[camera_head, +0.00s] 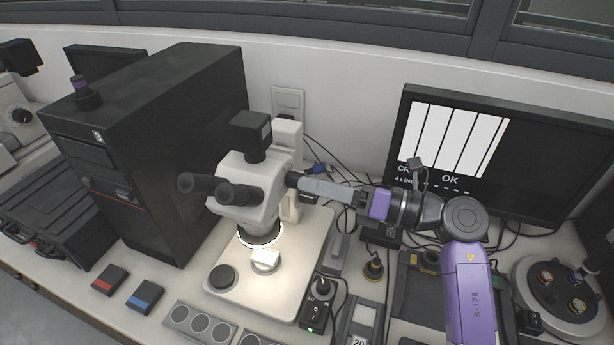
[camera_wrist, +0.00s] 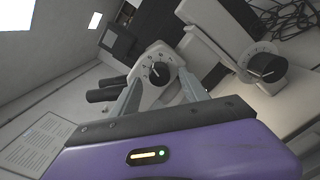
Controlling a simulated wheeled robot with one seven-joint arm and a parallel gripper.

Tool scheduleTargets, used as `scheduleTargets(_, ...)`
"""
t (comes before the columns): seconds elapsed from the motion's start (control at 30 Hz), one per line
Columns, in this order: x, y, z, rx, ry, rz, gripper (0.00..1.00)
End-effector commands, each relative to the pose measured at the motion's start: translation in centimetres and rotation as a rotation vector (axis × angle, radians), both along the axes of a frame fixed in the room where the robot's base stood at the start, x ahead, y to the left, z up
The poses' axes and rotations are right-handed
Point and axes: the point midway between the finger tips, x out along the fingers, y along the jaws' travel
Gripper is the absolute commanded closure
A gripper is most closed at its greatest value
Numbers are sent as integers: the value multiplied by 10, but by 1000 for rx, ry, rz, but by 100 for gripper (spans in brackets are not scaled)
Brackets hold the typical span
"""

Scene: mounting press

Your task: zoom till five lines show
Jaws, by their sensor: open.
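The stereo microscope (camera_head: 250,180) stands on its lit base, a pale specimen (camera_head: 265,260) under its ring light. In the wrist view its zoom knob (camera_wrist: 158,72), dark with a pale pointer mark, faces me on the side of the head. My gripper (camera_head: 299,181) is open at the head's right side, and in the wrist view its fingers (camera_wrist: 157,88) lie either side of the knob, apparently not closed on it. The monitor (camera_head: 450,140) shows a white picture with several dark upright lines, "OK", and a partly hidden caption that appears to start "4 LIN".
A larger knob (camera_wrist: 266,68) sits on the microscope's column. A black computer tower (camera_head: 150,150) stands left of the microscope. Red (camera_head: 110,281) and blue (camera_head: 145,297) boxes, a switch box (camera_head: 316,312) and a round holder (camera_head: 565,290) crowd the bench. Cables run behind the microscope.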

Motion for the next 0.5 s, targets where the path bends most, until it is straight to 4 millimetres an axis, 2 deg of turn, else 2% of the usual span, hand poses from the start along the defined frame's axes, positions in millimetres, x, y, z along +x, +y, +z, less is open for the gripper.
scheduleTargets(0.1, 6, 14, 2, 0, -1, 1, 47)
scheduleTargets(0.2, 9, 20, 1, 0, -1, -1, 47)
scheduleTargets(0.5, 11, 23, 0, 0, -1, -2, 47)
